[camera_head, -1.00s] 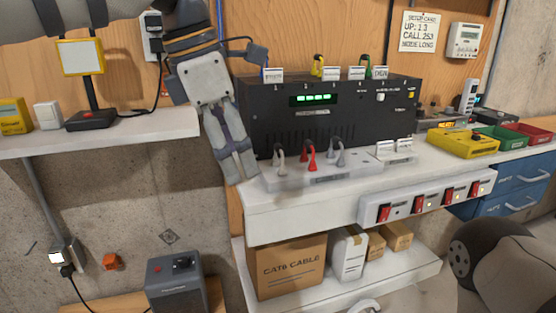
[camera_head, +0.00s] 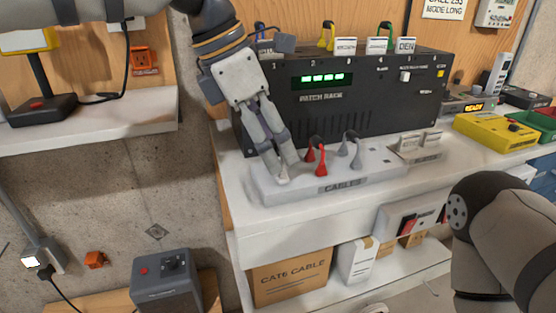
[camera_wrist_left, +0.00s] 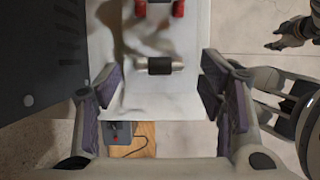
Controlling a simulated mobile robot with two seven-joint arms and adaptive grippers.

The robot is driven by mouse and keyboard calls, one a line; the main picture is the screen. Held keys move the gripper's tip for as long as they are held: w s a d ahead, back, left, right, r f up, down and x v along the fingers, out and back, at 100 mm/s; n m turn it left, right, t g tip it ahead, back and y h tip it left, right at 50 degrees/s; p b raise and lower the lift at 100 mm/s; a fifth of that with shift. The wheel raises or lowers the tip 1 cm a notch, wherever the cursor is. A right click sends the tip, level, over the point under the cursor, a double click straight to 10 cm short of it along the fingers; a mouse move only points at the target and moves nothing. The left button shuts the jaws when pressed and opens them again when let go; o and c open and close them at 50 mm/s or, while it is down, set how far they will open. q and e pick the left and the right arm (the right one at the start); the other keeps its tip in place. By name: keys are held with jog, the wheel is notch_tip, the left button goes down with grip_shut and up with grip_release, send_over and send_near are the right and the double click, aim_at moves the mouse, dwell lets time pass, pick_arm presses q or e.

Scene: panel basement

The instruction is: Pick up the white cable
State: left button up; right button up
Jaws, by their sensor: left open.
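The white cable (camera_wrist_left: 160,66) shows in the left wrist view as a short pale piece with a dark middle, ahead of and between my finger pads. In the head view it is mostly hidden by my left gripper (camera_head: 284,168). That gripper (camera_wrist_left: 162,105) is open and empty, pointing down at the left end of the cable tray (camera_head: 263,190). Whether a finger touches the cable, I cannot tell. The red cable (camera_head: 320,165) stands just right of the gripper. A dark gripper, seemingly my right one (camera_wrist_left: 290,33), shows at the wrist view's right edge; its opening is unclear.
A grey cable (camera_head: 355,152) stands right of the red one. The black patch rack (camera_head: 370,95) rises close behind the tray. A small label block (camera_head: 418,150) and a yellow case (camera_head: 490,130) stand farther right. Bare white counter (camera_head: 290,220) lies in front.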

pick_arm(q)
jog(key=shift+x, duration=1.05)
jog(key=c, duration=0.9)
pick_arm(e)
jog(key=shift+w+r, duration=0.1)
pick_arm(q)
jog(key=shift+r, duration=0.15)
notch_tip(320, 180, up, 2)
jog(key=shift+r, duration=0.15)
jog(key=s+d+r+p, duration=0.1)
jog(key=s+d+r, duration=0.3)
jog(key=s+r, duration=0.6)
jog(key=s, duration=0.3)
jog(key=shift+s+r, duration=0.25)
pick_arm(e)
jog(key=shift+w+r+t, duration=0.4)
jog(key=shift+w+r, duration=0.3)
jog(key=shift+w, duration=0.1)
